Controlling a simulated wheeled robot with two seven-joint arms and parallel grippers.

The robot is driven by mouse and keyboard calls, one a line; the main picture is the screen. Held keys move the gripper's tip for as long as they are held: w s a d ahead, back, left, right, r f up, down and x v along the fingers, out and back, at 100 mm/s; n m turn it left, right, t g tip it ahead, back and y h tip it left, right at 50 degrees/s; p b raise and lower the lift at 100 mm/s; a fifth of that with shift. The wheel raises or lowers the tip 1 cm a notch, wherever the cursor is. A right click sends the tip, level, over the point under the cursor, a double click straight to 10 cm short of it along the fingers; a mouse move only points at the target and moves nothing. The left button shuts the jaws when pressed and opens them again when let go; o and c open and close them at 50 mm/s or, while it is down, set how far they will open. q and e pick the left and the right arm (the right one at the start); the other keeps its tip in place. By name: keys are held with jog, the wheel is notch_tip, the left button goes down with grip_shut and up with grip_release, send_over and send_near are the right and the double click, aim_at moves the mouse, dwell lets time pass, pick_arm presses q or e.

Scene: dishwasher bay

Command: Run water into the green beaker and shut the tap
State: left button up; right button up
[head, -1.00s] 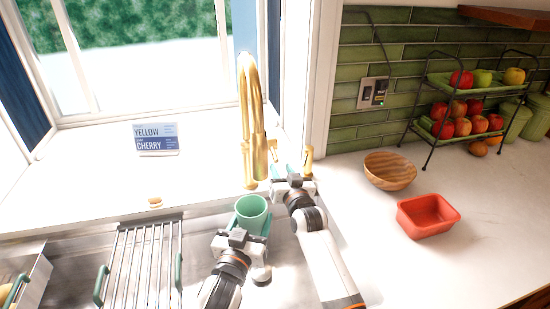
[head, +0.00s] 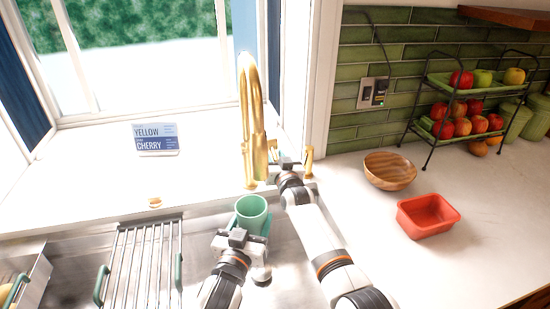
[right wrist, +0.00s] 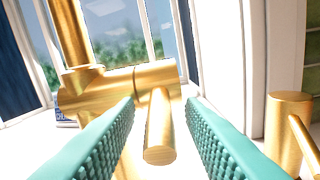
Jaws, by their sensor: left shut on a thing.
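The green beaker (head: 251,213) stands upright over the sink, below the gold tap's (head: 252,110) spout. My left gripper (head: 240,234) is shut on the beaker at its near side. My right gripper (head: 287,170) is at the tap's base, to the right of the spout. In the right wrist view its teal fingers (right wrist: 160,120) are apart, with the gold tap lever (right wrist: 160,130) between them and a gap on each side. The tap body (right wrist: 110,90) is just beyond. I cannot see any water stream or the inside bottom of the beaker.
A gold fitting (head: 309,162) stands right of the tap; it also shows in the right wrist view (right wrist: 288,130). A wooden bowl (head: 390,170) and a red tray (head: 428,215) are on the right counter. A wire rack (head: 145,262) lies over the sink at left.

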aim_at(272, 148)
grip_shut()
jog(key=shift+r, duration=0.15)
jog(key=shift+r+g+h, duration=0.4)
jog(key=shift+r+g, duration=0.45)
jog(key=shift+g, duration=0.55)
jog(key=shift+r+g+h, duration=0.2)
jog(key=shift+r+g, duration=0.15)
jog(key=shift+g, duration=0.45)
jog(key=shift+r+g+h, duration=0.2)
jog(key=shift+r+g, duration=0.1)
jog(key=shift+g, duration=0.5)
grip_release()
jog(key=shift+w, duration=0.1)
jog(key=v, duration=1.2)
